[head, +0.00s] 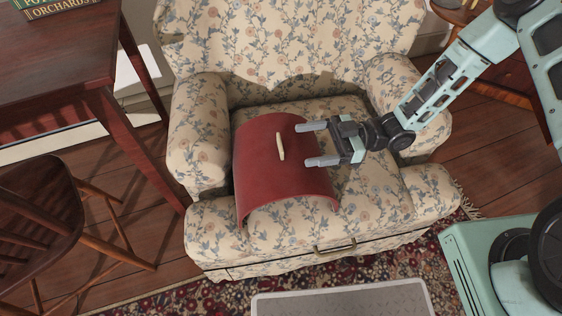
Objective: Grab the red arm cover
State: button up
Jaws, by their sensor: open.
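The red arm cover (270,177) is a curved red piece resting on the seat of a floral armchair (205,130). A small cream handle-like strip (281,146) shows on its upper surface. My gripper (313,144) is open, with its two fingers pointing left over the right part of the cover. The strip is just left of the fingertips and is not between them. I cannot tell how high the fingers are above the cover.
A dark wooden table (60,60) with a book (55,8) stands at the left, above a wooden chair (40,215). A patterned rug (220,296) and a grey flat panel (340,302) lie in front of the armchair. A small round table (458,10) is at the upper right.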

aim_at(287, 150)
jog(key=shift+w+a+r+b, duration=0.1)
jog(key=shift+a+b, duration=0.1)
jog(key=shift+a, duration=1.3)
jog(key=shift+a+r+b, duration=0.1)
jog(key=shift+a+b, duration=0.1)
jog(key=shift+a, duration=1.25)
jog(key=c, duration=1.5)
